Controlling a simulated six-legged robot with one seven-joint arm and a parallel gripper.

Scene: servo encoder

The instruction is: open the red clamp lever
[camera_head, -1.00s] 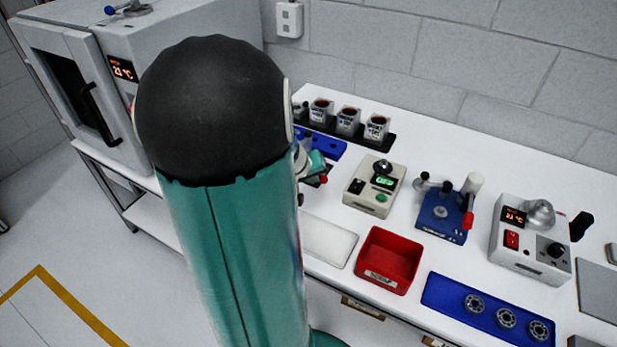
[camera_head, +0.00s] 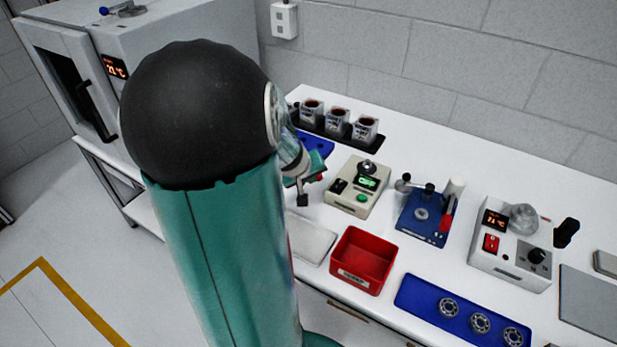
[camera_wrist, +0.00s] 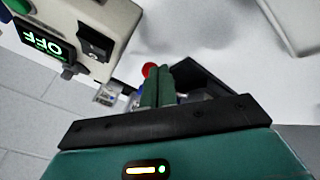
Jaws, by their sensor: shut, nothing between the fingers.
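The red clamp lever (camera_head: 447,220) is on the right side of a blue fixture (camera_head: 420,228) in the middle of the bench, in the head view. It slopes down beside a white cylinder (camera_head: 454,190). The red lever is not identifiable in the wrist view. A red ball (camera_wrist: 149,69) shows just past the fingertips.
The pale display box (camera_head: 357,187) stands between my gripper and the blue fixture; its display reads OFF in the wrist view (camera_wrist: 42,42). A red bin (camera_head: 364,261), a blue tray of bearings (camera_head: 420,290) and a heater-like unit (camera_head: 510,243) stand nearby. Several cups stand behind.

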